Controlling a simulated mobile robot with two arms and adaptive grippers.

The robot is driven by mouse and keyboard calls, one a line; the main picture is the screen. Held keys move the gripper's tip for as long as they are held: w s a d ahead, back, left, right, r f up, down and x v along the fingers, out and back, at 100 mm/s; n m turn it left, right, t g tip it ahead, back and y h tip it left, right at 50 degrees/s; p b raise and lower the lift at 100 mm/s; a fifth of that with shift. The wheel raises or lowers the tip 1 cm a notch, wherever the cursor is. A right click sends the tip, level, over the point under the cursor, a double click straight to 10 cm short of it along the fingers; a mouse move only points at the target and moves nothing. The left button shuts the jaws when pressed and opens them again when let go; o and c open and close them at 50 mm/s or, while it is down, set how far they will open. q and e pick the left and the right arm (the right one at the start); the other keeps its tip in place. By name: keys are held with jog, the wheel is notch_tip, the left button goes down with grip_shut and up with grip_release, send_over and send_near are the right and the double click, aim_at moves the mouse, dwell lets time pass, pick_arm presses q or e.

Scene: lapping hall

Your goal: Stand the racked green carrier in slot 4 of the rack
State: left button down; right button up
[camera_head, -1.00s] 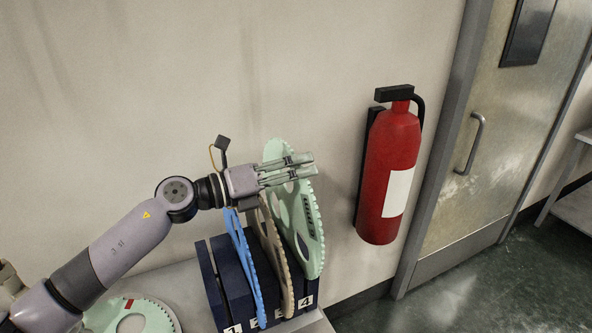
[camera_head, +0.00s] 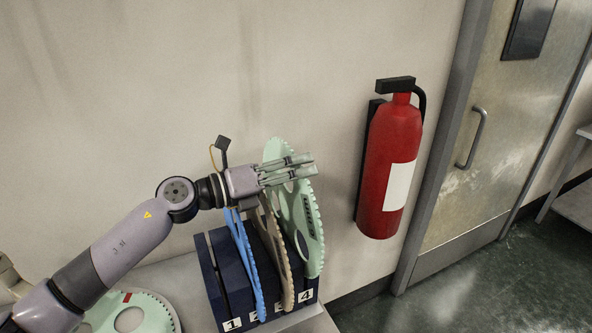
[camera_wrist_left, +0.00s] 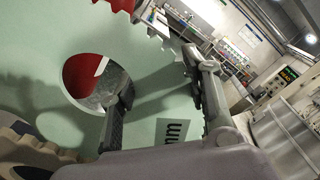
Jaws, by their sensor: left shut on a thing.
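The green carrier (camera_head: 312,235) is a pale green toothed disc with dark lettering, upright and tilted, at the right end of the dark blue rack (camera_head: 217,285). My left gripper (camera_head: 298,170) is shut on its upper part. In the left wrist view the carrier (camera_wrist_left: 45,50) fills the left side, and one finger of the gripper (camera_wrist_left: 158,75) reaches into its round hole. The carrier's lower edge shows above the label 4 (camera_head: 306,295); I cannot tell whether it sits in the slot. My right gripper is not in view.
A blue carrier (camera_head: 246,265) and a tan carrier (camera_head: 281,265) stand in the rack close left of the green one. Another pale green carrier (camera_head: 158,308) lies flat on the table at the lower left. A red fire extinguisher (camera_head: 388,165) hangs on the wall to the right.

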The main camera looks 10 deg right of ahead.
pick_arm(q)
jog(key=shift+f+b, duration=0.65)
jog(key=shift+f, duration=0.15)
jog(key=shift+r, duration=0.2)
jog(key=shift+r+p, duration=4.3)
jog(key=shift+r, duration=0.8)
